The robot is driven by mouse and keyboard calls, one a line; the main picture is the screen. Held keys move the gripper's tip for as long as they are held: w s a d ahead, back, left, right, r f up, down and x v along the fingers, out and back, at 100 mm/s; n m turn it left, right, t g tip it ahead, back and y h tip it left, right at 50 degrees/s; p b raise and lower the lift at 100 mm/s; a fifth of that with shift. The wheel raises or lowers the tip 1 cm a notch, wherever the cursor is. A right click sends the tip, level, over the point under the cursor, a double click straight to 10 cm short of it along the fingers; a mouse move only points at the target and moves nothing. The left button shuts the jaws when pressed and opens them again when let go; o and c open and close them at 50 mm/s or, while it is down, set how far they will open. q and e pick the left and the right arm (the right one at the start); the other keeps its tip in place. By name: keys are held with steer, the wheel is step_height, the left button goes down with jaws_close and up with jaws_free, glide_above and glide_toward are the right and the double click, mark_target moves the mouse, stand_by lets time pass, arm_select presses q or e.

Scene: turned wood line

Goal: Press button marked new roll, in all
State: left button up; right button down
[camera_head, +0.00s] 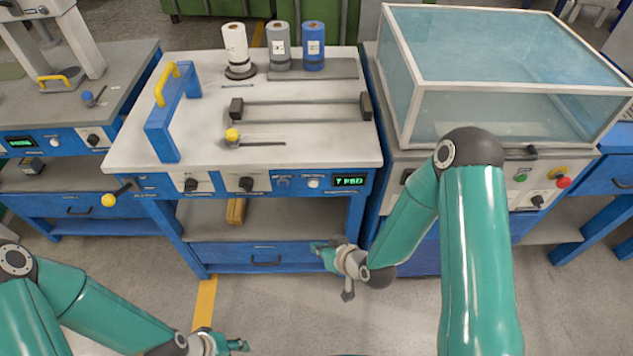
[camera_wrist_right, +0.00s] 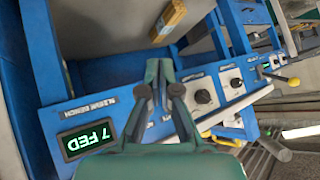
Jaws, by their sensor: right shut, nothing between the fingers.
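The sleeve bench's blue front panel (camera_head: 225,184) carries a white round button (camera_head: 313,183) and a blue button (camera_head: 283,183), left of a green display (camera_head: 350,180) reading "7 FED". Their labels are too small to read. My right gripper (camera_head: 317,248) is shut and empty, below and in front of the panel, apart from the buttons. In the right wrist view my right gripper (camera_wrist_right: 158,66) partly covers the panel beside the display (camera_wrist_right: 88,141); the buttons there are largely hidden behind the fingers. My left gripper (camera_head: 236,345) is low at the bottom edge, its fingers unclear.
Three rolls, white (camera_head: 235,45), grey (camera_head: 278,45) and blue (camera_head: 313,45), stand at the back of the bench top. A yellow-knobbed lever (camera_head: 110,199) sticks out at the panel's left. A glass-covered machine (camera_head: 500,110) stands right. A wooden block (camera_head: 236,211) lies on the shelf.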

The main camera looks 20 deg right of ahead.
mark_target(313, 184)
steer(key=w+r+t, duration=0.2)
steer(key=w+r, duration=0.2)
steer(key=shift+d+r+n+t, duration=0.35)
steer(key=shift+d+n+t, duration=0.05)
steer(key=shift+w, duration=0.15)
steer(key=w+d, duration=0.2)
steer(key=w, duration=0.6)
steer(key=shift+d, duration=0.2)
steer(key=shift+w, duration=0.1)
stand_by(1.0)
steer(key=shift+w+d, duration=0.1)
steer(key=shift+w, duration=0.4)
